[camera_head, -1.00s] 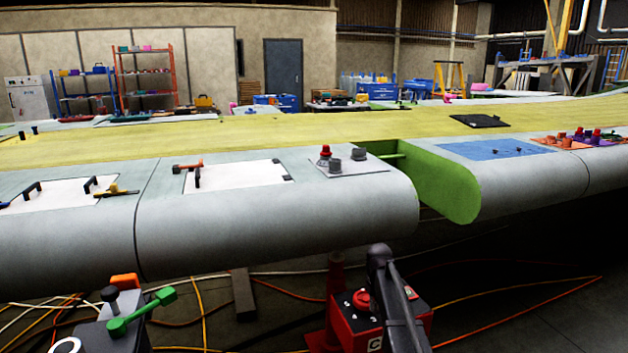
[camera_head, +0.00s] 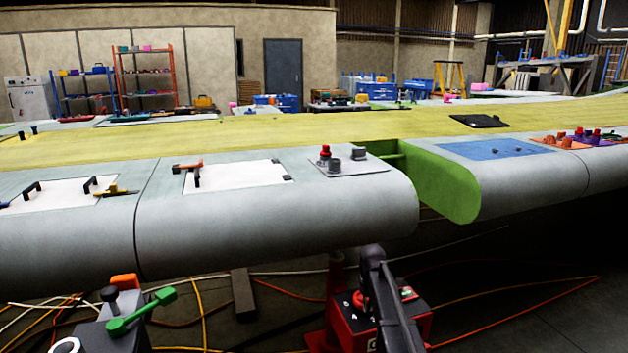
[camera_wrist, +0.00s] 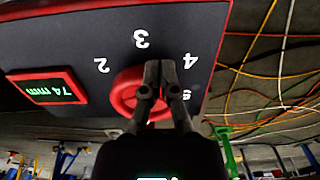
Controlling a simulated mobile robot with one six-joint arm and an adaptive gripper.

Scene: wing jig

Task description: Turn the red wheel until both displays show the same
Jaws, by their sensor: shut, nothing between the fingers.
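The red wheel (camera_wrist: 124,97) is a ring on a dark, red-edged panel (camera_wrist: 85,45) in the wrist view. Numbers 2, 3, 4 and 5 are printed around it, upside down. A red-framed display (camera_wrist: 48,89) left of the wheel shows green inverted text that seems to read 74 mm. My gripper (camera_wrist: 159,66) is shut and empty, its fingers overlapping the wheel's right side; I cannot tell whether they touch it. In the head view the red box (camera_head: 345,325) stands below the wing's edge, my arm partly covering it. I cannot make out a second readable display.
The grey wing (camera_head: 270,230) runs across the head view above the box. A clamp with a green handle (camera_head: 140,312) stands at lower left. Orange and white cables lie on the floor. Dark open floor shows right of the box.

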